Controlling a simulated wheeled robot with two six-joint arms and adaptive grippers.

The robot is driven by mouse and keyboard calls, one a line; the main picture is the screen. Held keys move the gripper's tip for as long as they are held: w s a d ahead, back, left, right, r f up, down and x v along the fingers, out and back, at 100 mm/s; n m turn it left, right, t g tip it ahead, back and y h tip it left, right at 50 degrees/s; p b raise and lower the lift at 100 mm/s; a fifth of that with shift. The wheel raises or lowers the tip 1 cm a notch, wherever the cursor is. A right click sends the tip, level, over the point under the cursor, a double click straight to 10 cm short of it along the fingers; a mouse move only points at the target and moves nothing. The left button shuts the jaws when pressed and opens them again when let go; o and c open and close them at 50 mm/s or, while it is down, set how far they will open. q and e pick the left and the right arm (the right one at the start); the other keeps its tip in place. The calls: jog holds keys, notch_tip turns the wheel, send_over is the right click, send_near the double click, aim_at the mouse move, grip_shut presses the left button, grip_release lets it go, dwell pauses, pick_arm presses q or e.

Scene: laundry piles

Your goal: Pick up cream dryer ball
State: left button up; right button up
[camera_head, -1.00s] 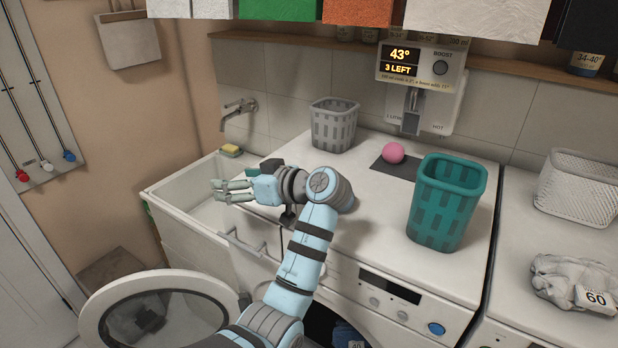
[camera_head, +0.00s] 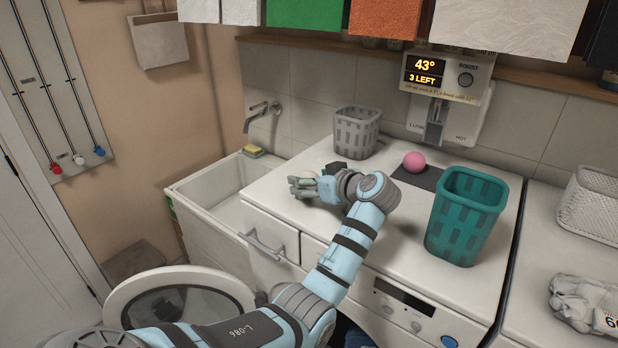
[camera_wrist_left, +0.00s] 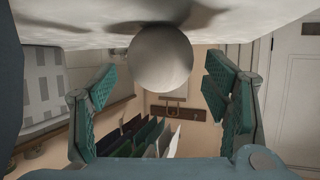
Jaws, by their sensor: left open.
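The cream dryer ball (camera_wrist_left: 161,57) is a pale round ball resting on the white worktop, which appears upside down in the left wrist view. In the head view a small part of it (camera_head: 309,172) shows just behind my left gripper (camera_head: 303,188), which hides the rest. My left gripper is low over the left part of the worktop. In the wrist view its green ridged fingers (camera_wrist_left: 161,92) are spread open, one on each side of the ball, with visible gaps. My right gripper is not in view.
A grey basket (camera_head: 356,132) stands behind my gripper. A pink ball (camera_head: 414,162) lies on a dark mat, and a teal basket (camera_head: 466,215) stands at the right. The sink (camera_head: 215,192) is to the left, and an open washer door (camera_head: 180,297) is below.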

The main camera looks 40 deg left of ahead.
pick_arm(q)
jog(key=shift+x, duration=1.05)
jog(key=shift+c, duration=0.5)
jog(key=shift+d+r, duration=0.1)
jog(key=c, duration=1.1)
jog(key=shift+r, duration=0.1)
